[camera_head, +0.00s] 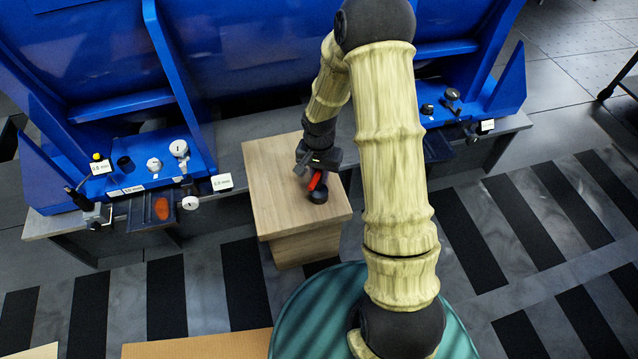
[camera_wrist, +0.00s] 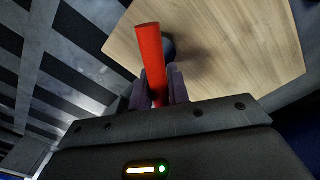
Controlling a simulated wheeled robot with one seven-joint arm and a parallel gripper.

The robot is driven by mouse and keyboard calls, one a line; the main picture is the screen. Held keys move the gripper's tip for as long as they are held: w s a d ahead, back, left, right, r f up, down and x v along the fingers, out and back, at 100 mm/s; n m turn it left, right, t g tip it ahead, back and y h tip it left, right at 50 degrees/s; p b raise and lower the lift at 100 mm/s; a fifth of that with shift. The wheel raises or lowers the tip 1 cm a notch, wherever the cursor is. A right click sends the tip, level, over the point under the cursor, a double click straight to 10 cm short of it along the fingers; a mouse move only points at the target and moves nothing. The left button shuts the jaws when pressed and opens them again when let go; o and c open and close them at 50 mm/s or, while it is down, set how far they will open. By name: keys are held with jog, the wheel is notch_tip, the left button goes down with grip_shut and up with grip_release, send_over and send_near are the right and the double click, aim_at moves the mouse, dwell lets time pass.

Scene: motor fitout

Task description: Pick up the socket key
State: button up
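The socket key shows as a red bar (camera_wrist: 149,50) in the wrist view, standing between the two fingers of my gripper (camera_wrist: 159,88). Both fingers appear to touch its sides, so my gripper looks shut on it. In the head view the red part (camera_head: 315,180) shows just below my gripper (camera_head: 310,172), over the wooden block's front right part. A dark round piece (camera_head: 319,195) lies against the red part there; whether it belongs to the key, I cannot tell. The lower part of the key is hidden by my gripper in the wrist view.
The wooden block (camera_head: 270,185) has a bare top on its left side. Blue machine frames (camera_head: 250,50) stand behind it, with grey ledges carrying small fittings and labels at left (camera_head: 165,160) and right. A striped floor (camera_head: 245,285) lies in front.

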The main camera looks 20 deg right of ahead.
jog(key=shift+w, duration=0.15)
grip_shut()
jog(key=shift+a+r, duration=0.15)
jog(key=shift+a, duration=0.05)
jog(key=shift+d+r+p, duration=0.1)
jog(key=shift+r+p, duration=0.2)
jog(key=shift+r, duration=0.05)
notch_tip(320, 180, up, 9)
jog(key=p, duration=0.3)
jog(key=shift+d+r+p, duration=0.1)
jog(key=shift+p, duration=0.25)
dwell(1.3)
jog(key=f+n, duration=0.1)
jog(key=n, duration=0.1)
jog(key=w+f+n, duration=0.1)
jog(key=f+n, duration=0.1)
jog(key=w+f+n, duration=0.1)
jog(key=n, duration=0.1)
jog(key=shift+f+n, duration=0.2)
jog(key=shift+n, duration=0.2)
jog(key=shift+w, duration=0.1)
